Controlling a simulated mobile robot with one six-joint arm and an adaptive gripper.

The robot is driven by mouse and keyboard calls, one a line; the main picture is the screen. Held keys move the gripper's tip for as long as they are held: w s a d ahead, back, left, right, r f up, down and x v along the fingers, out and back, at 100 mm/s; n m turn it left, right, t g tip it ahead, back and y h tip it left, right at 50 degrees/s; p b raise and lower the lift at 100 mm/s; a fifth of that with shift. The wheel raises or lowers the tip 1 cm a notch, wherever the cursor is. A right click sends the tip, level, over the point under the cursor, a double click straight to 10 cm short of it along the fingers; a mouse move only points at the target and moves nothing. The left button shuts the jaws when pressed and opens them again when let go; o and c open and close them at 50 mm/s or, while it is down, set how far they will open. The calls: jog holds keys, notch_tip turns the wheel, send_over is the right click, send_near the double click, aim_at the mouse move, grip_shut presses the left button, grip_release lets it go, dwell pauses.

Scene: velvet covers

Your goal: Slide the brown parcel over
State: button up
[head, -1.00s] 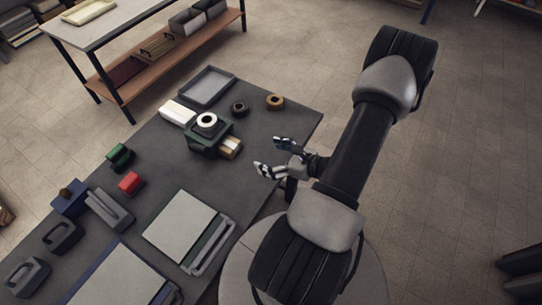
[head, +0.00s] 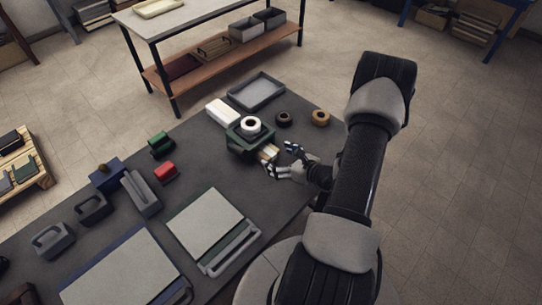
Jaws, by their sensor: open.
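The small tan-brown parcel (head: 267,152) lies on the dark table in the head view, close against the right side of a dark green box-like holder (head: 240,141). A white roll (head: 250,125) sits on top of the holder. My gripper (head: 280,158) is open, with its fingertips pointing left at the parcel's right end. One finger is on the far side and one on the near side. The near fingertip looks very close to the parcel; I cannot tell whether it touches. The parcel's left part is hidden by the holder.
Behind are a white box (head: 222,111), a grey tray (head: 257,92), a black roll (head: 283,118) and a brown roll (head: 320,117). A red block (head: 165,171) and a green stapler-like item (head: 160,144) lie left. The dark table (head: 230,182) is bare in front of the holder.

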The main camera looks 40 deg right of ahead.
aim_at(274, 155)
jog(key=shift+b+x, duration=0.35)
jog(key=shift+x, duration=1.85)
jog(key=shift+c, duration=0.4)
jog(key=c, duration=1.3)
